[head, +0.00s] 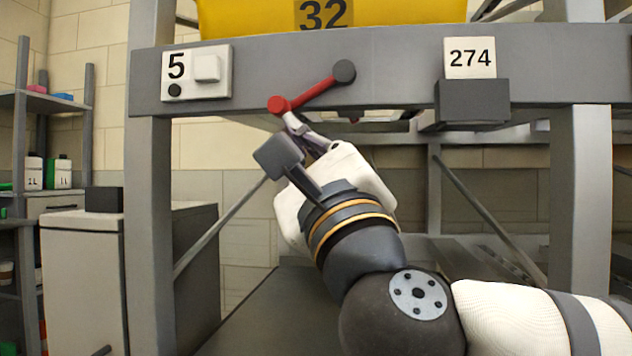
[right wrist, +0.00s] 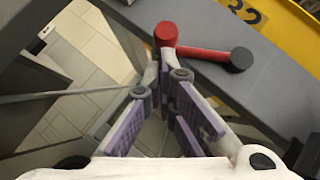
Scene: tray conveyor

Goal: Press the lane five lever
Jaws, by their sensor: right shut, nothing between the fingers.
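The lane five lever (head: 312,92) is a red bar on the grey conveyor beam. Its dark grey pivot is at the upper right and its round red knob at the lower left. The lane plate (head: 197,72) with the number 5 is left of it. My right gripper (head: 289,118) is shut and empty, its tips just below the red knob. In the right wrist view the lever (right wrist: 200,50) lies just beyond the fingertips of my gripper (right wrist: 160,60). I cannot tell whether the tips touch the knob. My left gripper is not in view.
The grey beam (head: 400,72) crosses the view, with a yellow bin (head: 400,14) marked 32 above it. A 274 label (head: 470,58) and a dark box (head: 472,102) are right of the lever. A white cabinet (head: 82,265) and a shelf (head: 40,98) with bottles stand at left.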

